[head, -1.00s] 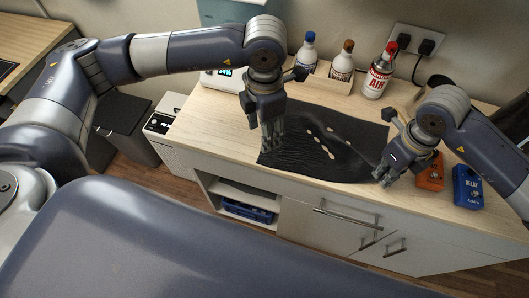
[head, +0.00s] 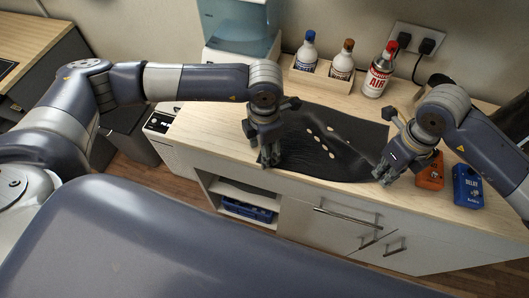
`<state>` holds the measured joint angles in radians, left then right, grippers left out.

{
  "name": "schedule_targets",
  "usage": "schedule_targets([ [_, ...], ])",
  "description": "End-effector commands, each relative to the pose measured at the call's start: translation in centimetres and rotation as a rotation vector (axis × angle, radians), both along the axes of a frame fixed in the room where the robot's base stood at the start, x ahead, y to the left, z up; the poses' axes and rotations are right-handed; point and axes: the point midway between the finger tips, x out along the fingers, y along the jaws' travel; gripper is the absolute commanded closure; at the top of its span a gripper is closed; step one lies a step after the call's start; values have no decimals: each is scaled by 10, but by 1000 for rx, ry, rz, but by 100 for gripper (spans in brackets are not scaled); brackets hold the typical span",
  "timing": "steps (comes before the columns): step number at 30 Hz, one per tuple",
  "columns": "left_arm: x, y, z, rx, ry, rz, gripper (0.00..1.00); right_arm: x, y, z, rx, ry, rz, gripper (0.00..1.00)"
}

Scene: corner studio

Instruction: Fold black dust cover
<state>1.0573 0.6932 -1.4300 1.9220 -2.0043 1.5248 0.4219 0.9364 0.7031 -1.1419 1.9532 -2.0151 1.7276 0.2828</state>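The black dust cover (head: 330,165) lies on the light wood counter, with several pale oval openings or spots across its middle. A raised crease runs through it toward the right. My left gripper (head: 268,160) points down at the cover's front left corner and hides that corner. My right gripper (head: 383,178) is at the cover's front right corner, low over the counter's front edge. Both sets of fingers are small and dark against the cover, so whether either grips cloth cannot be made out.
A wooden tray (head: 320,75) with a blue-capped bottle (head: 306,52) and a brown-capped bottle (head: 342,62) stands behind the cover, beside a red-capped air can (head: 379,72). An orange pedal (head: 430,172) and a blue pedal (head: 468,187) sit right of my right gripper. The counter's left (head: 205,125) is clear.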

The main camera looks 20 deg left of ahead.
Motion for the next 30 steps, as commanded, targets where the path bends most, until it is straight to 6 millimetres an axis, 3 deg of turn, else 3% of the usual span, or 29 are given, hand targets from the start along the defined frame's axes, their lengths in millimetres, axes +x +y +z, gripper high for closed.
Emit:
schedule_targets([
  [14, 0, 0, -3, -1, 1, -1, 50, 0, 0, 0, 0, 0, 0, 100],
  [27, -1, 0, -4, 1, 3, 0, 97, 0, 0, 0, 0, 0, 0, 100],
  [30, -1, 0, -4, 2, 2, 0, 100, 0, 0, 0, -1, -1, 0, 100],
])
